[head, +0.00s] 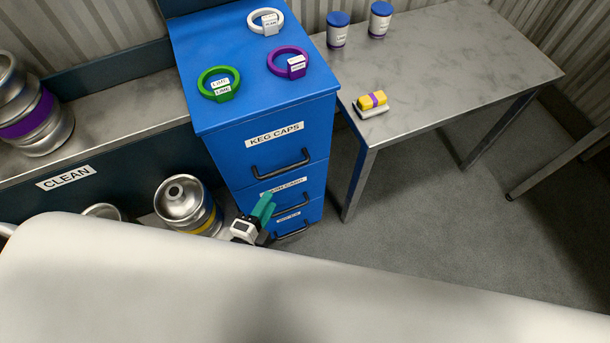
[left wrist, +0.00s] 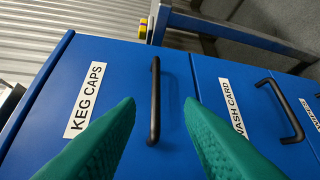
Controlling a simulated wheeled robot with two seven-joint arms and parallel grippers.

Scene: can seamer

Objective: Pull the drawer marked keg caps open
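The drawer marked KEG CAPS (head: 275,140) is the top drawer of a blue cabinet and looks shut. Its black bar handle (head: 280,165) is clear of my gripper in the head view. My left gripper (head: 265,207), with teal fingers, appears below that handle, overlapping the lower drawers. In the left wrist view the keg caps handle (left wrist: 155,100) shows between the spread fingertips of my left gripper (left wrist: 160,104). The fingers are open and empty, apart from the handle. My right gripper is not in view.
Below are a WASH CARD drawer (left wrist: 230,100) and another drawer. Green (head: 218,84), purple (head: 289,62) and white (head: 266,21) rings lie on the cabinet top. A grey table (head: 450,60) stands to the right, and a keg (head: 185,203) to the left.

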